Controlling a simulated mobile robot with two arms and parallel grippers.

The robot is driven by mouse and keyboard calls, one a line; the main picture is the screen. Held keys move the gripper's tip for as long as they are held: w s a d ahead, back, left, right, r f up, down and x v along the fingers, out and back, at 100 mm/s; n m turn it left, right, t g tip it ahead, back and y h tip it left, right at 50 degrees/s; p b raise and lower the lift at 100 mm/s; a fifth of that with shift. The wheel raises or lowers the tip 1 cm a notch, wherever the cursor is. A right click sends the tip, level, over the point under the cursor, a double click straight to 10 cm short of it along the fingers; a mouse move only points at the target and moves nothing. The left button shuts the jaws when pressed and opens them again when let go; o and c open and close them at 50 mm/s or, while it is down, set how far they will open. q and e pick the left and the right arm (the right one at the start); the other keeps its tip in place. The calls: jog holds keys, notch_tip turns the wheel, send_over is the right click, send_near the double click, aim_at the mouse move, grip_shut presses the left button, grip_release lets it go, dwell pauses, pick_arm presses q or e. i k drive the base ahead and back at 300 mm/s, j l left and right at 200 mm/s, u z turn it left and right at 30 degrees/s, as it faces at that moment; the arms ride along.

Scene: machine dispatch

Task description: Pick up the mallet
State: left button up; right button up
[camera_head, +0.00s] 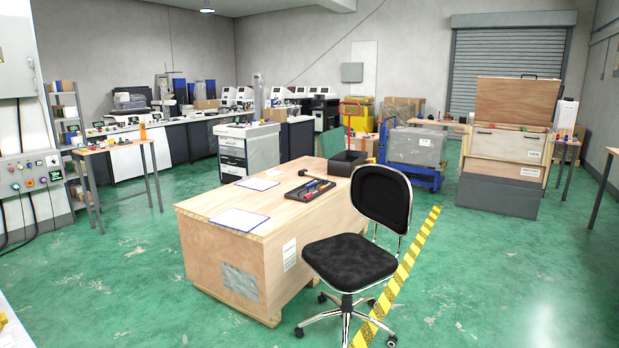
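A dark tool tray (309,200) lies on top of the large wooden crate (215,203) in the middle of the room. Several small tools lie in it, with dark, red and blue parts. A small dark shape at the tray's far left end could be a mallet's head, but it is too small to tell. I cannot make out a mallet for certain anywhere else. Neither of my grippers is in view.
A black office chair (384,197) stands at the crate's right front side, by yellow-black floor tape (412,250). An open black box (347,162) and white-and-blue sheets (239,220) lie on the crate. Green floor (110,270) is clear to the left.

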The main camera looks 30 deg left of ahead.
aim_at(303, 172)
jog(key=i+z, duration=0.2)
jog(key=i, duration=2.7)
jog(key=i+u, duration=0.1)
jog(key=i, duration=0.55)
jog(key=i+u, duration=0.1)
jog(key=i, duration=0.5)
jog(key=i+l+u, duration=0.15)
jog(key=i, duration=0.5)
jog(key=i+l+u, duration=0.1)
jog(key=i, duration=0.5)
jog(key=i+j+u, duration=0.15)
jog(key=i+u, duration=0.75)
jog(key=i+l+u, duration=0.2)
jog(key=i+u, duration=0.25)
jog(key=i+l+u, duration=0.3)
jog(key=i+u, duration=0.15)
